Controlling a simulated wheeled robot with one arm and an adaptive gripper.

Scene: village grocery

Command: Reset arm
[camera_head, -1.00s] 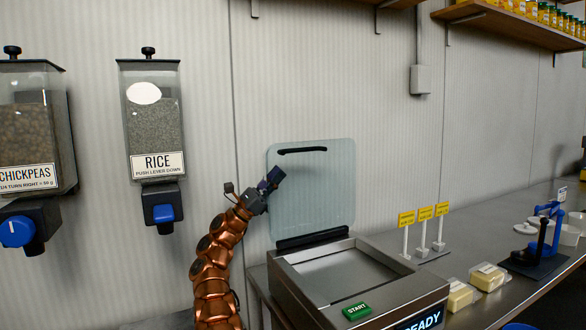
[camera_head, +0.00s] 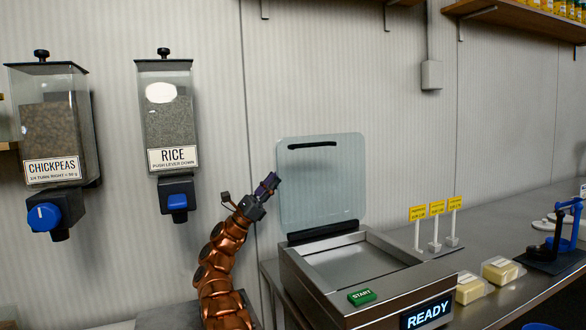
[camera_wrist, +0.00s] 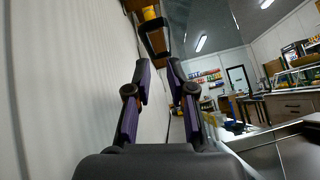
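My copper-coloured arm stands upright left of the sealing machine. My gripper (camera_head: 269,184) is at its top, pointing up and to the right, with its tip by the left edge of the raised clear lid (camera_head: 320,190) in the head view. In the wrist view my gripper (camera_wrist: 158,76) shows two dark fingers with purple pads, spread apart. Nothing is between them. The wrist view looks up along the wall, toward a shelf.
The machine (camera_head: 358,262) has a green START button (camera_head: 362,296) and a display (camera_head: 428,312) reading READY. The rice dispenser (camera_head: 169,128) and chickpeas dispenser (camera_head: 57,140) hang on the wall at left. Yellow signs (camera_head: 437,208) and wrapped butter-like blocks (camera_head: 500,270) stand on the counter.

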